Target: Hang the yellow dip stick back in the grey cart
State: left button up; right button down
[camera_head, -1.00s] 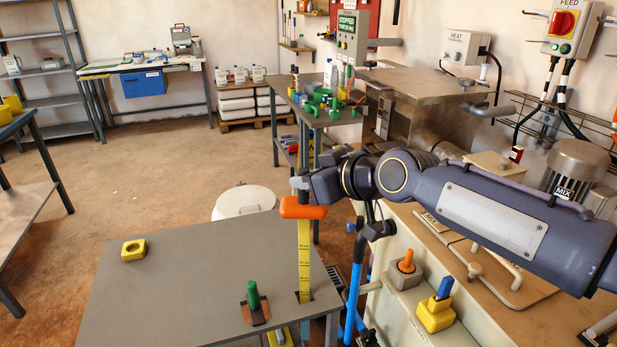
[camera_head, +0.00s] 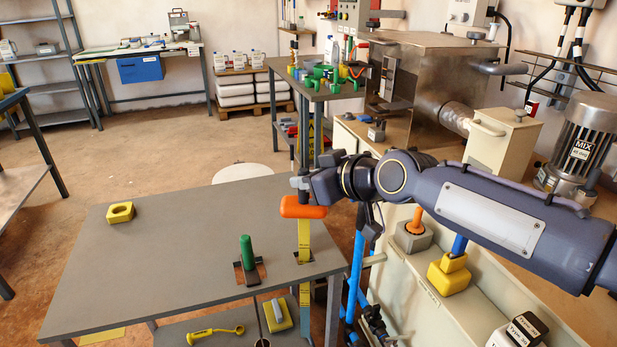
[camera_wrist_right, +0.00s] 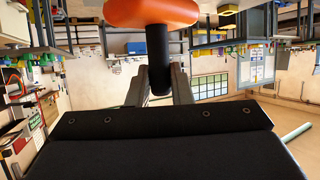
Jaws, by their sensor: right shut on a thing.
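The yellow dip stick (camera_head: 304,235) stands upright under its orange crosspiece (camera_head: 303,208). It passes through a slot in the top of the grey cart (camera_head: 190,250), and its lower part shows below the top (camera_head: 304,294). The orange crosspiece is above the cart top, with a stretch of yellow stick between. My right gripper (camera_head: 300,184) is shut on the stick's handle above the crosspiece. The right wrist view shows the dark handle (camera_wrist_right: 159,60) between the fingers, under the orange crosspiece (camera_wrist_right: 150,12). My left gripper is not in view.
A green-handled tool (camera_head: 247,254) stands in the cart top left of the stick. A yellow block with a hole (camera_head: 120,212) lies at the far left. Yellow items (camera_head: 216,334) are on the lower shelf. A cream cabinet (camera_head: 420,300) stands close on the right.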

aim_at(307, 228)
notch_tip(307, 228, down, 12)
jog(key=b, duration=1)
jog(key=shift+r, duration=0.1)
jog(key=c, duration=1.2)
grip_release()
jog(key=shift+d+r, duration=0.1)
